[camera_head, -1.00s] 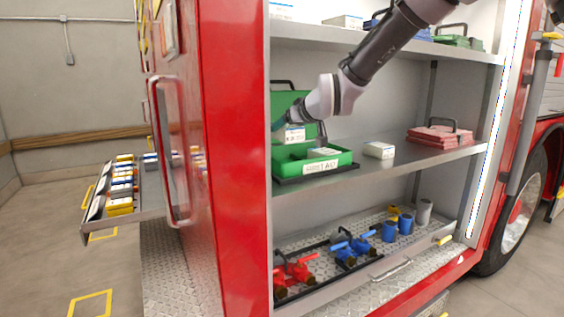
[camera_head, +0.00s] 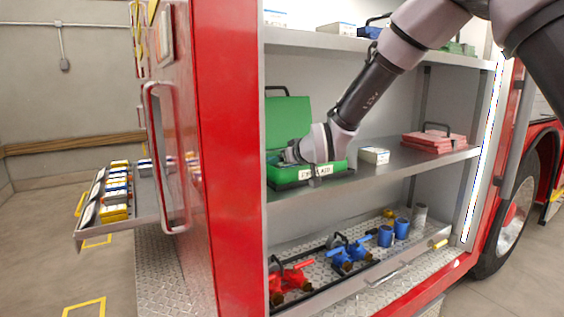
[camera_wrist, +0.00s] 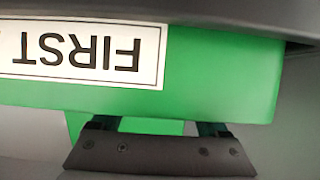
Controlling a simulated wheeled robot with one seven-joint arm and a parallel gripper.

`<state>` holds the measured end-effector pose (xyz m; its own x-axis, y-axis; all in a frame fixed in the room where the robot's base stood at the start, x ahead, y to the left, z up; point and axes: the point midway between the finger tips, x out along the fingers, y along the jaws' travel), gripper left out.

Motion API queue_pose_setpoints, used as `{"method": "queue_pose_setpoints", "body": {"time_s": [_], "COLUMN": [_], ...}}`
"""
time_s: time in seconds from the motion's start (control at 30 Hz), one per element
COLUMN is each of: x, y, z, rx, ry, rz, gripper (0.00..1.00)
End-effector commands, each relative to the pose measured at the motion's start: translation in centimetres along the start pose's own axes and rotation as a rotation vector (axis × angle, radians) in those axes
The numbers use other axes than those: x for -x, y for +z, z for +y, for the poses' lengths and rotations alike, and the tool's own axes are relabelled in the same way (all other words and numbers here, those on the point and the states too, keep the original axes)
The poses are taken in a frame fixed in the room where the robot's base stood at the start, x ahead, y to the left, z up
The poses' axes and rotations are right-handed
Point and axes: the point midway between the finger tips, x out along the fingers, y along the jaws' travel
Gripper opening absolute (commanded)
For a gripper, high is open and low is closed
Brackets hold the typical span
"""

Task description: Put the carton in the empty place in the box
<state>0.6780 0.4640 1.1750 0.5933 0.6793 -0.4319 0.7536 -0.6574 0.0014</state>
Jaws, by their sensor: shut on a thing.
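The open green first-aid box (camera_head: 335,167) stands on the middle shelf, its lid (camera_head: 288,122) raised behind it. My gripper (camera_head: 284,158) is low at the left part of the box, shut on the carton. My wrist hides the carton and most of the box's inside, so I cannot tell whether the carton touches the bottom. The wrist view shows the green box wall (camera_wrist: 215,80) very close, with its "FIRST" label upside down; no carton shows there.
A white carton (camera_head: 375,155) lies on the middle shelf (camera_head: 400,165), right of the box. A red case (camera_head: 434,141) lies further right. Red and blue valve fittings (camera_head: 350,252) stand on the lower tray.

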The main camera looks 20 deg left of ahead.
Motion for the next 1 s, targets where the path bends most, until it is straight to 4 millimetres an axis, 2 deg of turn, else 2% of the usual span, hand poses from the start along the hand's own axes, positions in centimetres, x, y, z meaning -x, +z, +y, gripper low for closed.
{"method": "queue_pose_setpoints", "body": {"time_s": [0.03,0.07,0.1,0.43,0.57,0.8,1.0], "x": [0.0,0.0,0.0,0.6,2.8,8.1,11.1], "y": [0.1,0.1,0.1,-0.3,-0.3,-0.3,-0.3], "z": [0.0,0.0,0.0,0.0,0.0,0.0,0.0], "rx": [0.000,0.000,0.000,0.000,0.000,0.001,0.000], "ry": [0.000,0.000,0.000,0.000,0.000,0.000,0.000], "rz": [-0.001,0.000,-0.001,-0.001,0.000,0.001,0.001], "gripper": [0.85,0.96,1.00,1.00,1.00,1.00,1.00]}}
